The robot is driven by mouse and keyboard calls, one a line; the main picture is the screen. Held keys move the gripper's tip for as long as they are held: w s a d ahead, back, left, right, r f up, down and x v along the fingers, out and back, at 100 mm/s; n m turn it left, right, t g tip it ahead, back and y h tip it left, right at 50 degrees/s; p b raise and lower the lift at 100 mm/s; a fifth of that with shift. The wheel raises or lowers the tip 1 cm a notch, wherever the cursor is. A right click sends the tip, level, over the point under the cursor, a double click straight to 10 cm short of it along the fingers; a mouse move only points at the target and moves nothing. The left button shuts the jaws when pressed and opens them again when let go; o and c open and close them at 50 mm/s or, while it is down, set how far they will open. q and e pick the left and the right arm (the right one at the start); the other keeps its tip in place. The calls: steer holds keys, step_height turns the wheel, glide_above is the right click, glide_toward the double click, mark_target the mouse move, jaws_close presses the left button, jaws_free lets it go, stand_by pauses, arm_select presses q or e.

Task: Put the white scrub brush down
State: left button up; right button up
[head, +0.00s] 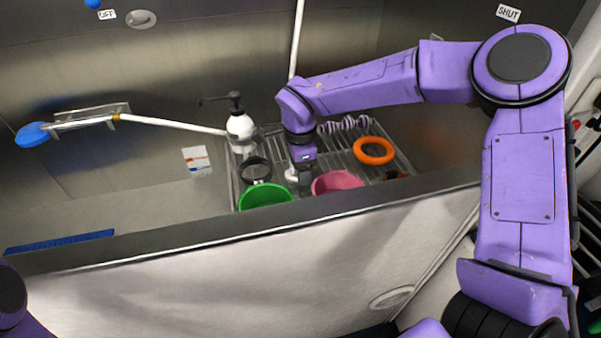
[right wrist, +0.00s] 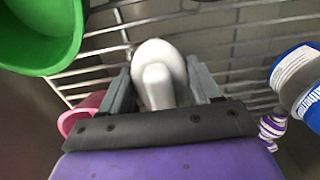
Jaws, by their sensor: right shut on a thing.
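The white scrub brush (right wrist: 160,80) shows in the right wrist view as a rounded white shape between the two grey fingers. My right gripper (right wrist: 160,88) is shut on it. In the head view my right gripper (head: 298,176) points down over the wire rack (head: 318,146), between the green bowl (head: 265,196) and the pink bowl (head: 337,183). Most of the brush is hidden there by the gripper. Wires of the rack (right wrist: 108,36) show behind the brush in the wrist view. I cannot tell whether the brush touches them. My left gripper is out of view.
A white pump bottle (head: 241,128) and a black round item (head: 255,170) stand left of the gripper. An orange ring (head: 374,151) and a striped purple toy (head: 345,125) lie right on the rack. The tub's front wall (head: 270,248) rises before the rack. The tub floor at left is mostly clear.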

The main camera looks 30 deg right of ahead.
mark_target(290, 176)
steer(key=o, duration=1.1)
steer(key=shift+f, duration=0.1)
step_height(290, 176, up, 11)
steer(key=shift+a+r+p, duration=0.1)
steer(key=shift+r+p, duration=0.05)
steer(key=shift+p, duration=0.4)
steer(key=shift+r, duration=0.35)
steer(key=shift+c, duration=0.4)
steer(key=shift+n+g+h, duration=0.3)
steer(key=shift+n+g, duration=0.2)
steer(key=a+f, duration=0.2)
steer(key=f, duration=0.1)
steer(key=shift+a+f+p, duration=0.1)
steer(key=shift+a+p, duration=0.2)
steer(key=shift+p, duration=0.05)
steer(key=h, duration=0.2)
steer(key=m+h, duration=0.1)
steer(key=shift+w+d+r+h, duration=0.1)
steer(key=shift+w+r+h, duration=0.1)
steer(key=shift+w+h, duration=0.1)
steer(key=x, duration=0.9)
